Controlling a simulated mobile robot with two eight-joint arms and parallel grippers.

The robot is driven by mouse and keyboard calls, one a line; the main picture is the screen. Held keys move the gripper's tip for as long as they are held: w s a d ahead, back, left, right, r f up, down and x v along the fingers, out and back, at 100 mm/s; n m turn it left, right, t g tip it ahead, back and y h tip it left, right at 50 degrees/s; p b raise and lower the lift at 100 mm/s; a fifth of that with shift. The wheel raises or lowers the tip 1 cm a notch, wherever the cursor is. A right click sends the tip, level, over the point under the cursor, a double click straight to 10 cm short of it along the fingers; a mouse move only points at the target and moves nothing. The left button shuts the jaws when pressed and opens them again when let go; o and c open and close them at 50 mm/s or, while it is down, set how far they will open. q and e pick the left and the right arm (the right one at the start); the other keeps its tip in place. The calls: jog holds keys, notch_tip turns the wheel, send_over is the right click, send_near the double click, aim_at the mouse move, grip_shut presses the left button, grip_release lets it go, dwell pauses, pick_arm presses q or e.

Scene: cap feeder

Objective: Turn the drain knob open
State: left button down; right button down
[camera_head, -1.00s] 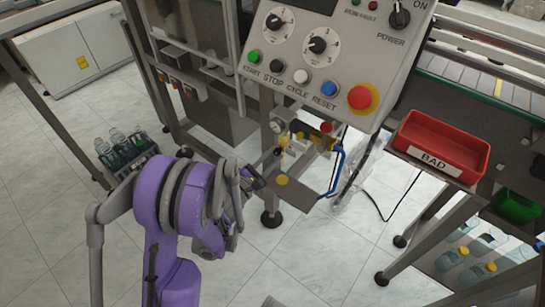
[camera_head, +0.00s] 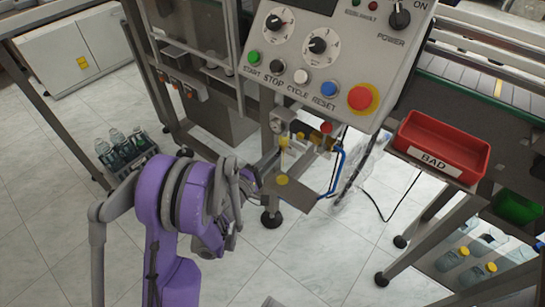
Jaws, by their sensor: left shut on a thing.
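My purple left arm reaches in from the lower left. My left gripper (camera_head: 292,152) is at its end, under the control panel, with a grey plate and a yellow disc on it facing me. Its fingers point away, toward a small unit with a round gauge (camera_head: 277,126) on the machine's frame. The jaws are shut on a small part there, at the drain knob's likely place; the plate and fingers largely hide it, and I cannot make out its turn. My right gripper is not in view.
The control panel (camera_head: 345,50) with knobs and buttons overhangs the gripper. A blue hose (camera_head: 337,172) is close to its right. A red BAD tray (camera_head: 441,147) stands at the right. A bottle crate (camera_head: 125,158) is on the floor at left. Open floor lies in front.

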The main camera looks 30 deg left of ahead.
pick_arm(q)
jog(key=shift+w+a, duration=0.1)
dwell(0.3)
jog(key=c, duration=0.6)
grip_release()
